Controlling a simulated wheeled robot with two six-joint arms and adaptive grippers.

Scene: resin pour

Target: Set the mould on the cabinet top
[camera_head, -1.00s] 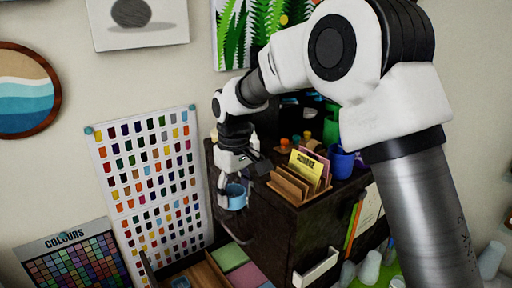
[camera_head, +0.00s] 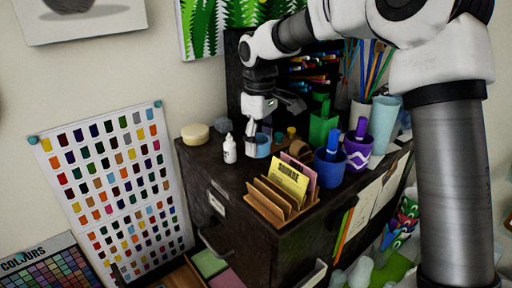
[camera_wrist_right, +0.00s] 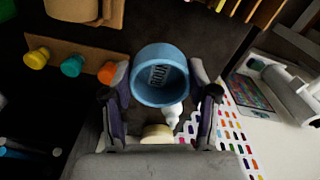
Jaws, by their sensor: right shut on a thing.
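The mould (camera_head: 263,147) is a small light-blue round cup. My right gripper (camera_head: 259,126) is shut on it, above the cabinet top (camera_head: 235,182) near its back. My left gripper is in neither current view.
A white bottle (camera_head: 230,151) and a cream disc (camera_head: 195,134) stand left of the mould. A card holder (camera_head: 282,203) stands in front. A green container (camera_head: 322,130), blue cup (camera_head: 328,168) and purple cup (camera_head: 357,153) stand right. Some top is clear at front left.

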